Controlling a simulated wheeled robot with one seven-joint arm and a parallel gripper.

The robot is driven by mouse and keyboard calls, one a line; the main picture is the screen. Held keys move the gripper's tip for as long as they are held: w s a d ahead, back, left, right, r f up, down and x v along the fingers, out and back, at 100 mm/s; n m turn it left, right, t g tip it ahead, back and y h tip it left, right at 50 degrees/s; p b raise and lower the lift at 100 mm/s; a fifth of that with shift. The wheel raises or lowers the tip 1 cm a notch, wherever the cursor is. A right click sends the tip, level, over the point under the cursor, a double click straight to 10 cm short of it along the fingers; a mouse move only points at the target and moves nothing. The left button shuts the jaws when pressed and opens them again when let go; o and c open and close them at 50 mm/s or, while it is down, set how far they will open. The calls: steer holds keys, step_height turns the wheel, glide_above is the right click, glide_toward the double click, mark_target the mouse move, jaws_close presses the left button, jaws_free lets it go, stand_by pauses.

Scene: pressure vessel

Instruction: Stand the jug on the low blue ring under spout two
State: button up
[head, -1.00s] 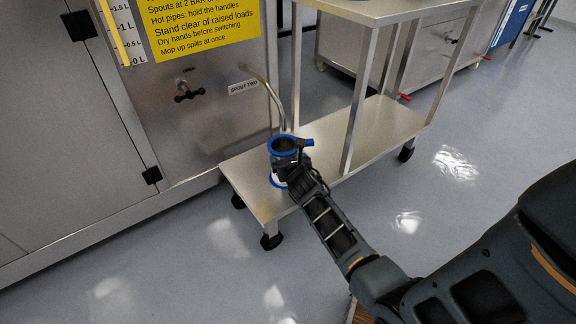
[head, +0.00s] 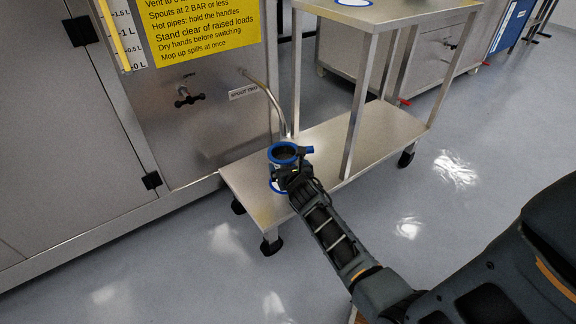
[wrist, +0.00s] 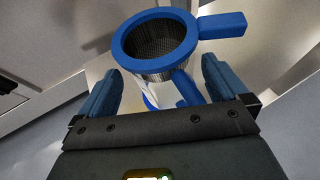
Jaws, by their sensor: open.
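The jug (head: 283,155) has a blue rim and a side handle pointing right. It stands upright at the cart's lower shelf, near the end of the bent pipe of spout two (head: 270,95). Part of the low blue ring (head: 275,187) shows at the jug's foot; the jug appears to stand on it, but my gripper hides the exact fit. In the wrist view the jug (wrist: 156,38) is in front of my gripper (wrist: 160,85). The fingers are open, one on each side of its lower body, with a gap at the left.
The lower shelf (head: 375,135) is clear to the right of the jug. A cart leg (head: 360,105) rises nearby. Another blue ring (head: 352,2) lies on the upper shelf. A black valve handle (head: 187,97) sticks out from the steel panel on the left.

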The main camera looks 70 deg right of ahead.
steer(key=s+a+r+m+t+y+p, duration=0.1)
steer(key=s+a+r+m+y, duration=0.2)
steer(key=a, duration=0.7)
steer(key=s+a+r+m+t+p, duration=0.1)
steer(key=s+a+r+m+t, duration=0.2)
steer(key=s+a, duration=0.5)
steer(key=s+a+r+m+y+p, duration=0.15)
steer(key=a+m, duration=0.25)
steer(key=a, duration=0.7)
steer(key=s+a+r+m+t+y, duration=0.1)
steer(key=s+a+r+m+y, duration=0.1)
steer(key=s+a+r+m, duration=0.1)
steer(key=s+a+r+m+t+y, duration=0.1)
steer(key=s+a+r+m, duration=0.3)
steer(key=r, duration=0.5)
steer(key=s+a+r+m+y, duration=0.3)
steer(key=s+r+m, duration=0.3)
steer(key=m, duration=0.2)
steer(key=shift+s+a+r+t, duration=0.15)
steer(key=shift+a+r+t, duration=0.25)
steer(key=shift+a, duration=0.15)
